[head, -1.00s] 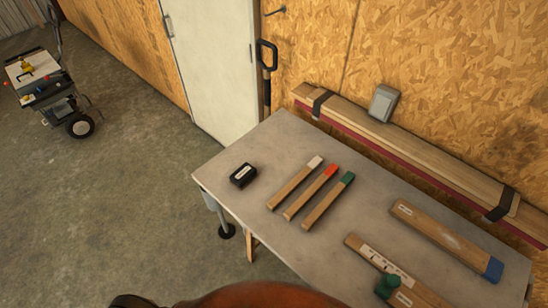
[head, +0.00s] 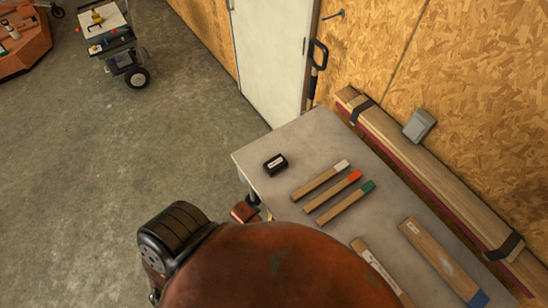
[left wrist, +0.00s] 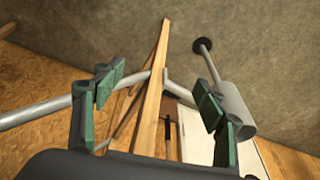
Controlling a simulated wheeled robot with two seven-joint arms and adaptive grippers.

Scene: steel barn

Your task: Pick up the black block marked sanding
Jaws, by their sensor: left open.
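The black block (head: 275,164) with a white label lies on the grey table (head: 308,142), near its left corner in the head view. The label's words are too small to read. My left gripper (left wrist: 158,92) shows in the left wrist view with its green-padded fingers spread apart and nothing between them held. That view shows a wooden beam and metal tubes beyond the fingers, but not the block. The gripper's fingers are not clearly visible in the head view, where my arm fills the bottom. My right gripper is not in view.
Three sticks with white, red and green ends (head: 339,202) lie right of the block. Wider wooden pieces (head: 440,262) lie further right, partly hidden by my arm. A wheeled cart (head: 113,36) stands far left; open floor lies between.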

